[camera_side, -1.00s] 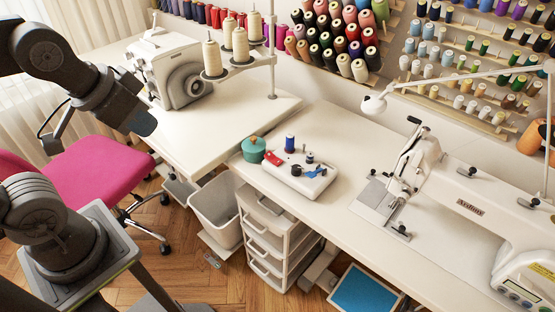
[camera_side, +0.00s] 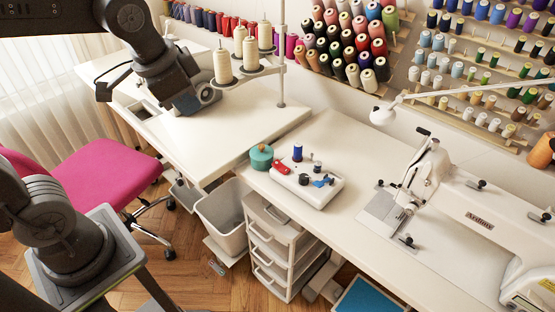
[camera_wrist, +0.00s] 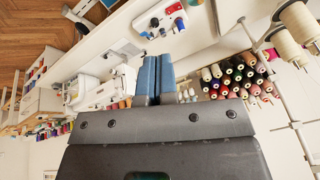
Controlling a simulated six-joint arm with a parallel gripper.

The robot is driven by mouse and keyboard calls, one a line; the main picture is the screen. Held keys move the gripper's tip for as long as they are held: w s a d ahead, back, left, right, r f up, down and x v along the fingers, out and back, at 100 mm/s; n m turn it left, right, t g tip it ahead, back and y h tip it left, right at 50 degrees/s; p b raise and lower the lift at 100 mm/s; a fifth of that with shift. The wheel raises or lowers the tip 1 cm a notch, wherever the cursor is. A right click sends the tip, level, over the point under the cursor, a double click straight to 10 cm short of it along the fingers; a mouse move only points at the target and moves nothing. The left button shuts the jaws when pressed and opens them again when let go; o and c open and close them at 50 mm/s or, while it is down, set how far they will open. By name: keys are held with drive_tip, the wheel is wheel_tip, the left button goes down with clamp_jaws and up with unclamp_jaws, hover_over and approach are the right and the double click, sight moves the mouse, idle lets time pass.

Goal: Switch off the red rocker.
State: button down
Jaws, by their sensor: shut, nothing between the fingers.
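The red rocker (camera_side: 281,168) is a small red piece at the left end of a white box (camera_side: 318,192) on the table. I cannot tell which way it is tipped. In the wrist view the white box (camera_wrist: 150,22) shows beyond the fingers, with the red rocker (camera_wrist: 174,8) on it. My gripper (camera_wrist: 156,58) has two blue fingers, shut together and empty. In the side view my arm's dark end is to the left of the box and apart from it; the fingertips are not clear there.
A teal pot (camera_side: 261,157) stands close to the rocker. A blue spool (camera_side: 298,152) and small dark and blue parts sit on the box. Cream cones (camera_side: 222,67) on a stand rise near my arm. A sewing machine (camera_side: 480,222) is to the right. Table between is clear.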

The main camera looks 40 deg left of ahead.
drive_tip(key=w+f+m+g, duration=0.1)
drive_tip(key=w+m, duration=0.3)
drive_tip(key=w, duration=0.4)
drive_tip(key=m+g+y, duration=0.2)
drive_tip(key=m+g, duration=0.1)
drive_tip(key=m, duration=0.6)
hover_over(276, 164)
drive_tip(key=d, duration=0.3)
wheel_tip(276, 164, down, 15)
drive_tip(key=shift+a+f+m, duration=0.1)
drive_tip(key=shift+f+m, duration=0.2)
drive_tip(key=shift+f, duration=0.1)
drive_tip(key=shift+f, duration=0.1)
drive_tip(key=f, duration=0.4)
drive_tip(key=a+f, duration=0.1)
drive_tip(key=f, duration=0.4)
drive_tip(key=a+f, duration=0.1)
drive_tip(key=f, duration=0.3)
drive_tip(key=shift+a+f, duration=0.15)
drive_tip(key=shift+f, duration=0.2)
